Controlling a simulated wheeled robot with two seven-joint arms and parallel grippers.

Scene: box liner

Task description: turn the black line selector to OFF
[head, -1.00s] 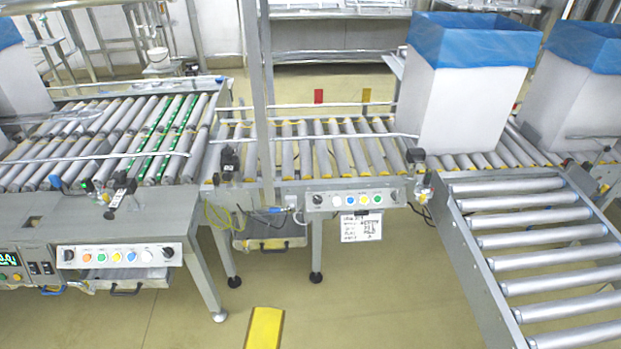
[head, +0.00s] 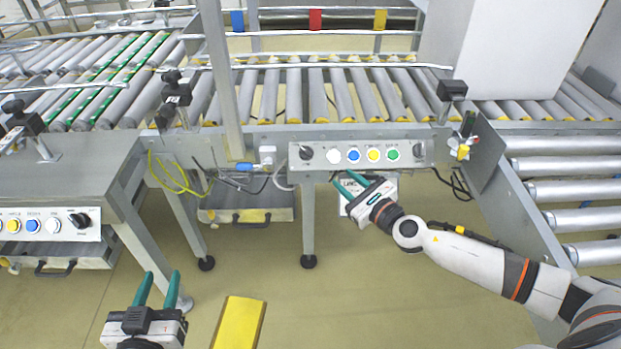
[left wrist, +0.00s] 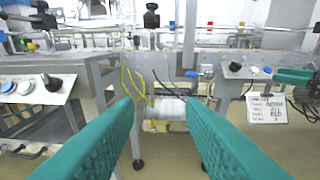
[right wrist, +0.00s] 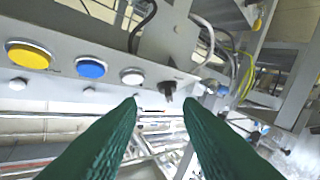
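A grey control panel (head: 360,155) on the middle conveyor holds a black knob (head: 306,152) at its left end, then white, blue, yellow and green buttons. A second dark knob (head: 418,151) is at its right end. Their lettering is too small to read. My right gripper (head: 350,181) is open and empty, just below the panel in the head view. In the right wrist view the left-end black knob (right wrist: 167,89) shows ahead, between the fingertips (right wrist: 160,101) and apart from them. My left gripper (head: 159,276) is open and empty, low at the left.
A white sign (head: 384,196) hangs under the panel, partly behind my right gripper. Another panel (head: 45,224) with a black knob (head: 80,220) is at the left. Cables (head: 225,180) hang left of the middle panel.

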